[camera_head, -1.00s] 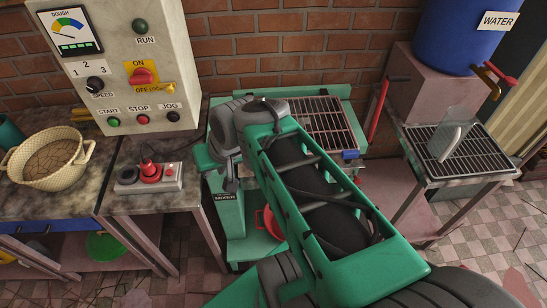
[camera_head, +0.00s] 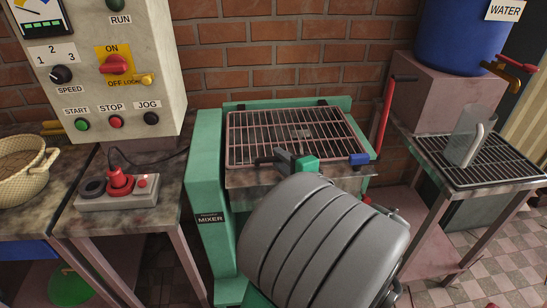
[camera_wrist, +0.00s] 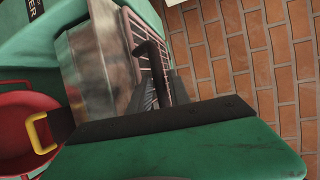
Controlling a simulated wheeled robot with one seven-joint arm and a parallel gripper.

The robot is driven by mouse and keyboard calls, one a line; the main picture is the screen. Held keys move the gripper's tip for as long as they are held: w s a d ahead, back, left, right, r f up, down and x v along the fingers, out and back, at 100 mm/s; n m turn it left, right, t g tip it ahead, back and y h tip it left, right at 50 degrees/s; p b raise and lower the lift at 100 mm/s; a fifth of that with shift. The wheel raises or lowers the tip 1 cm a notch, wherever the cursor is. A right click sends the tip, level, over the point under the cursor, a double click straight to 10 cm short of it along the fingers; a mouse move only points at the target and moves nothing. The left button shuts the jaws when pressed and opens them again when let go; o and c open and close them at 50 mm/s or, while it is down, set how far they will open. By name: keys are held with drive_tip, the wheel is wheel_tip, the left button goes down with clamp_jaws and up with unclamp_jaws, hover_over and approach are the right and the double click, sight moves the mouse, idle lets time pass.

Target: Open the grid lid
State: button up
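The mixer (camera_head: 209,180) is a green machine. Its grid lid (camera_head: 245,137), a pinkish frame with thin bars, lies down over the top. In the head view my gripper (camera_head: 283,157) is at the lid's front edge, left of its blue block (camera_head: 359,159). A dark handle (camera_head: 264,161) shows beside the gripper. In the wrist view the dark bent handle (camera_wrist: 151,50) runs down from the grid lid (camera_wrist: 133,30) between the grey fingers of my gripper (camera_wrist: 162,92). I cannot tell whether they clamp it.
Further right are a rack table (camera_head: 485,165) and a blue water barrel (camera_head: 460,40). A brick wall (camera_head: 290,60) closes the back.

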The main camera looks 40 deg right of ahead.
drive_tip(key=x, duration=0.4)
clamp_jaws()
idle(1.4)
